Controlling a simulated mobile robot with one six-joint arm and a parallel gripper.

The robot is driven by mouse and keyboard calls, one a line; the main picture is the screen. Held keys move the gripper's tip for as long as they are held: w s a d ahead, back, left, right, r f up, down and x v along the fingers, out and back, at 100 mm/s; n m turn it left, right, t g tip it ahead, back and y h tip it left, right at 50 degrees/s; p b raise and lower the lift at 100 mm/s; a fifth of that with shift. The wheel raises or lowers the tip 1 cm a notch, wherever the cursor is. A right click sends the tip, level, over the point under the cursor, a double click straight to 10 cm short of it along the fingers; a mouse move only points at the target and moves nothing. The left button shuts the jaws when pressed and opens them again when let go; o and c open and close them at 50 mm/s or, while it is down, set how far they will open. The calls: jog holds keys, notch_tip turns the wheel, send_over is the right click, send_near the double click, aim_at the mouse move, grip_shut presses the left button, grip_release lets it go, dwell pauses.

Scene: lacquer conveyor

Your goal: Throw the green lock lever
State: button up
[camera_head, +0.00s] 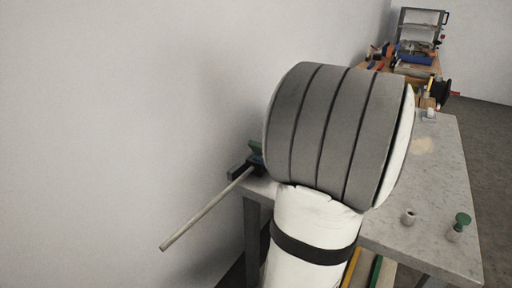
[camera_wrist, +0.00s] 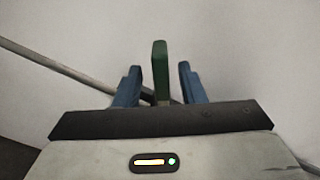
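The green lock lever (camera_wrist: 160,70) stands upright in the wrist view, between the two blue fingers of my gripper (camera_wrist: 159,68). A gap shows on each side of it, so the gripper is open around it and does not clamp it. In the head view a small green part (camera_head: 255,147), apparently this lever, shows at the table's left end, by a dark block (camera_head: 243,167). My arm hides most of that spot and the gripper. A pale rod (camera_head: 205,210) runs from the block down to the left; it also shows in the wrist view (camera_wrist: 60,68).
The grey table (camera_head: 440,180) extends to the right of my arm. A green knob (camera_head: 462,221) and a small pale cylinder (camera_head: 409,216) stand on it. A cluttered wooden bench (camera_head: 428,70) is at the back right. A bare wall (camera_head: 120,100) fills the left.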

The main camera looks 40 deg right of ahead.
jog(key=shift+v, duration=1.45)
